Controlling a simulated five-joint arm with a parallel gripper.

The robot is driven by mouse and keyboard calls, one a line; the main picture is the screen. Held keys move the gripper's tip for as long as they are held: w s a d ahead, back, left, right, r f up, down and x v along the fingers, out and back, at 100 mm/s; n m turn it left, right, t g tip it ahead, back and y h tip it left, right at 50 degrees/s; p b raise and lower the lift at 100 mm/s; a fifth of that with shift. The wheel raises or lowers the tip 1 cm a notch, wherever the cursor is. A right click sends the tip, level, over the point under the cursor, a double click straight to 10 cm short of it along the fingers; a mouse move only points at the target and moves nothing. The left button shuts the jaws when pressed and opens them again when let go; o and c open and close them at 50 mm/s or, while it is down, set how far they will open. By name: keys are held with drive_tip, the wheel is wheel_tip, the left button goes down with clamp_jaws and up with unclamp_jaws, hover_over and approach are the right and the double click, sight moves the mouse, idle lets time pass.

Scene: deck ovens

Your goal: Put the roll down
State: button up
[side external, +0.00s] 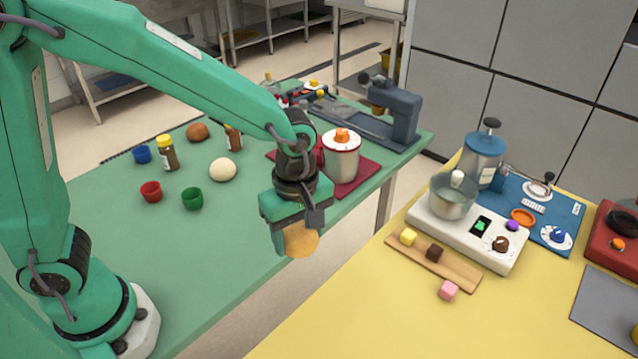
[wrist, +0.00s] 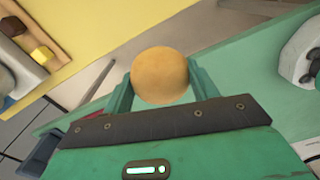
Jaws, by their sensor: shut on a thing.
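The roll (side external: 301,240) is a round, golden-tan ball. My gripper (side external: 287,240) is shut on it and holds it in the air near the right edge of the green table (side external: 250,262), by the gap between the two tables. In the wrist view the roll (wrist: 160,76) sits between the two green fingers of my gripper (wrist: 158,82). A darker brown roll (side external: 198,131) and a pale dough ball (side external: 222,169) rest on the green table, left of my gripper.
The yellow table (side external: 345,315) holds a scale (side external: 470,237) and a wooden board (side external: 433,258). Its front is clear.

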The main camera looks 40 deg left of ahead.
drive_tip(key=s+d+m, duration=0.1)
drive_tip(key=s+d, duration=1.5)
hover_over(343, 341)
wheel_tip(343, 341, down, 7)
drive_tip(key=shift+r, duration=0.1)
drive_tip(key=shift+f, duration=2)
drive_tip(key=shift+f, duration=0.15)
drive_tip(key=o, duration=1)
drive_tip(key=shift+c, duration=0.2)
